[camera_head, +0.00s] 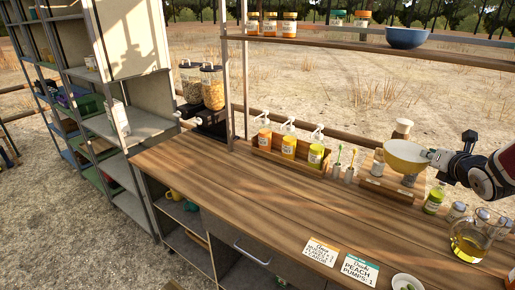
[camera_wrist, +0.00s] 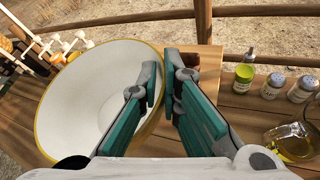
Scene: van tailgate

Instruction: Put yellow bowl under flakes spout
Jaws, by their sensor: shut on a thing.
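The yellow bowl (camera_head: 405,158) is held up over the right part of the wooden counter, tilted. In the wrist view the bowl (camera_wrist: 88,92) shows a white inside and a yellow rim. My gripper (camera_head: 438,157) is shut on the bowl's rim; in the wrist view its teal fingers (camera_wrist: 164,95) pinch the wall from both sides. Two clear dispensers stand at the counter's far left end: one with flakes (camera_head: 212,90) and one behind it (camera_head: 190,84). Their contents are too small to tell apart surely. Black bases with pale spout knobs sit below them.
A wooden tray (camera_head: 262,151) of pump bottles stands at the counter's back, with toothbrush-like items right of it. Jars and an oil jug (camera_head: 470,240) are at right. Two cards (camera_head: 320,250) lie in front. A shelf (camera_head: 350,42) with a blue bowl (camera_head: 407,38) hangs above. The left-middle counter is clear.

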